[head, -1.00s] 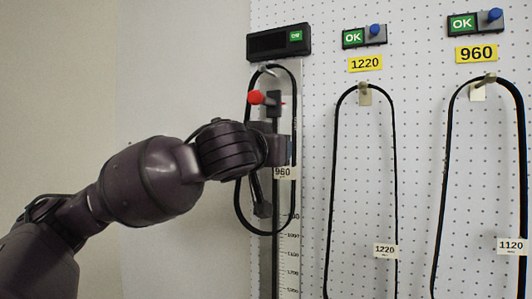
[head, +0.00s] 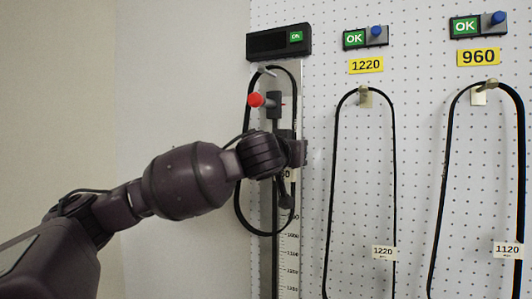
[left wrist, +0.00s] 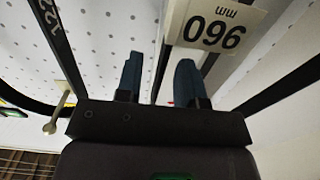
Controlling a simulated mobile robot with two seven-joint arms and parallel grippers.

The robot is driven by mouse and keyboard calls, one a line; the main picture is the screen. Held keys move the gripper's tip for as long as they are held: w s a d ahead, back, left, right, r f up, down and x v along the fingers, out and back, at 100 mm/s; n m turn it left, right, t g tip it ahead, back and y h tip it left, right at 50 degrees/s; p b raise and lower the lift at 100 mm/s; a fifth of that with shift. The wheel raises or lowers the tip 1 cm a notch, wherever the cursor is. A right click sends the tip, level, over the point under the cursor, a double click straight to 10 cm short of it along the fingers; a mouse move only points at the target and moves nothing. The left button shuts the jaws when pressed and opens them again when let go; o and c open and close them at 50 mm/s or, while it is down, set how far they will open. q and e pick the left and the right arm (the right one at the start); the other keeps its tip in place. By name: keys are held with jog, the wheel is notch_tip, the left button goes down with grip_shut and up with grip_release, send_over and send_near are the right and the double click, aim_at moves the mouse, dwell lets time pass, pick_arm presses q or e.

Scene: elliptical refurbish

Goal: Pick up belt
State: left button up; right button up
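A black belt (head: 239,200) with a 960 tag hangs as a long loop from a hook at the top of the measuring post (head: 275,250). My left gripper (head: 292,153) is in front of the loop's right side and covers part of it and most of the tag. In the left wrist view the tag (left wrist: 222,28) appears upside down beyond the fingers. The left gripper (left wrist: 158,80) is open there, its two blue-grey fingers apart. A dark strip passes behind the gap; I cannot tell whether it lies between the fingers. My right gripper is not in view.
A red knob (head: 256,100) sticks out above my left wrist. To the right, a belt tagged 1220 (head: 334,200) and a belt tagged 1120 (head: 439,200) hang on the white pegboard (head: 415,150). A dark display (head: 279,42) is above the post.

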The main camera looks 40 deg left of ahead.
pick_arm(q)
jog(key=c, duration=0.6)
grip_shut()
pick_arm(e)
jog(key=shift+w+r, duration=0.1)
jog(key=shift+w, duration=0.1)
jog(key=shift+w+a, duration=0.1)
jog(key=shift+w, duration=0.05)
pick_arm(q)
notch_tip(320, 180, up, 7)
jog(key=b+v, duration=0.4)
jog(key=v, duration=1.6)
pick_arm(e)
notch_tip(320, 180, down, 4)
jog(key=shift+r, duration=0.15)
pick_arm(q)
jog(key=shift+a, duration=0.1)
